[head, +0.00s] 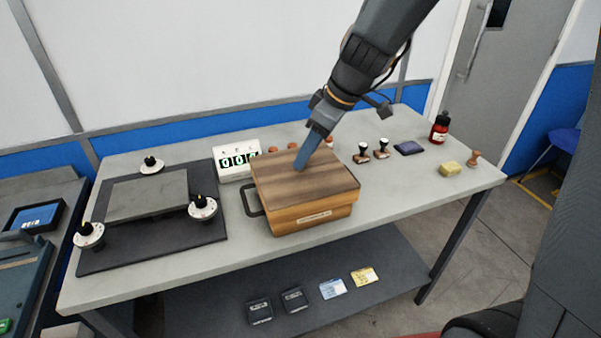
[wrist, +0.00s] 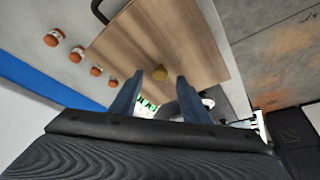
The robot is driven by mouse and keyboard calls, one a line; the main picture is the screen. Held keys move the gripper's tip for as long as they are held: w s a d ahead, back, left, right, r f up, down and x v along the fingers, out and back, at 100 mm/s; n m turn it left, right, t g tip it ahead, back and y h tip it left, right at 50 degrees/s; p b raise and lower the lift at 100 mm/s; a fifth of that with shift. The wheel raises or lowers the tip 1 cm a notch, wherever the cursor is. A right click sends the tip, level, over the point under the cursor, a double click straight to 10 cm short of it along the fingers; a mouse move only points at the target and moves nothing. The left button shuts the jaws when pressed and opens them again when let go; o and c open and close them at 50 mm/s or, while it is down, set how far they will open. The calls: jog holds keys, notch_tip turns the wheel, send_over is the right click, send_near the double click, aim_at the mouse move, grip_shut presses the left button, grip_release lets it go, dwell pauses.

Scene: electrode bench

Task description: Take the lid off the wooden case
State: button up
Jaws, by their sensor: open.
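The wooden case (head: 312,216) stands on the bench, its front facing me with a pale label. A flat brown wood-grain lid (head: 325,188) covers its top; the lid also fills the middle of the wrist view (wrist: 195,40). My gripper (head: 301,166) points down over the lid's middle. I cannot tell how far the tips are above the lid.
A dark mat (head: 180,237) with a grey plate and round dials lies left. A counter box (head: 237,160) stands behind the case. Stamps (head: 381,149), a red bottle (head: 439,128) and a yellow sponge (head: 450,168) are right.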

aim_at(301, 174)
jog(key=shift+x, duration=1.3)
grip_shut()
